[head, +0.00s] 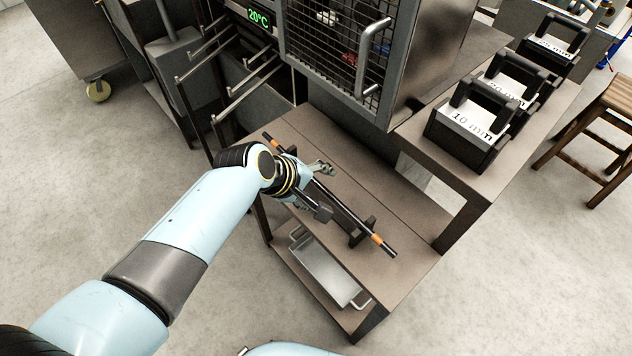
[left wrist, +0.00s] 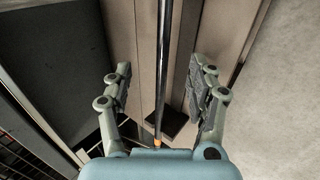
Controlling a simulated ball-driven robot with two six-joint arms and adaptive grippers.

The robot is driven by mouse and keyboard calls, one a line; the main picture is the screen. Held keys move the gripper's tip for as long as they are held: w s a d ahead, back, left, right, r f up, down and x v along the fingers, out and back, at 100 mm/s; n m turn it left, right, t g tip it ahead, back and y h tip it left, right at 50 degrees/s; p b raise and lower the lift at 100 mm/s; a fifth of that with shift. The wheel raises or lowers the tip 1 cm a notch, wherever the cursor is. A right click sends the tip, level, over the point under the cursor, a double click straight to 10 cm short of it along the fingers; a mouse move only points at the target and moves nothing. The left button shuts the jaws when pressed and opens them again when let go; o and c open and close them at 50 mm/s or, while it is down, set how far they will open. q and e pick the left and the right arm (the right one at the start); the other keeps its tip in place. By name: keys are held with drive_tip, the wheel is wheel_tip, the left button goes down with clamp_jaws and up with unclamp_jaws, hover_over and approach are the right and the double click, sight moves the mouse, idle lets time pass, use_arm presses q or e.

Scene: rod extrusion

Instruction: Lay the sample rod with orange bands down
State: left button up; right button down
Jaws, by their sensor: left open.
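The sample rod (head: 345,207) is thin and dark with orange bands near its ends. In the head view it lies slantwise along the bench top, over a dark support block (head: 362,231) near its lower right end. My left gripper (head: 322,191) is over the middle of the rod, open, with a finger on each side. In the left wrist view the rod (left wrist: 163,60) runs lengthwise between the open fingers (left wrist: 162,82), clear of both. An orange band shows near the palm. My right gripper is not in view.
The bench (head: 408,213) has a lower shelf with a metal tray (head: 325,272). A mesh-doored cabinet (head: 340,50) with a handle stands behind. Labelled black holders (head: 468,130) stand on a side table at right. Metal bars (head: 240,95) jut out at upper left.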

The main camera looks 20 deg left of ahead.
use_arm(q)
drive_tip(key=o, duration=0.6)
drive_tip(key=shift+c, duration=0.2)
drive_tip(key=v, duration=1.2)
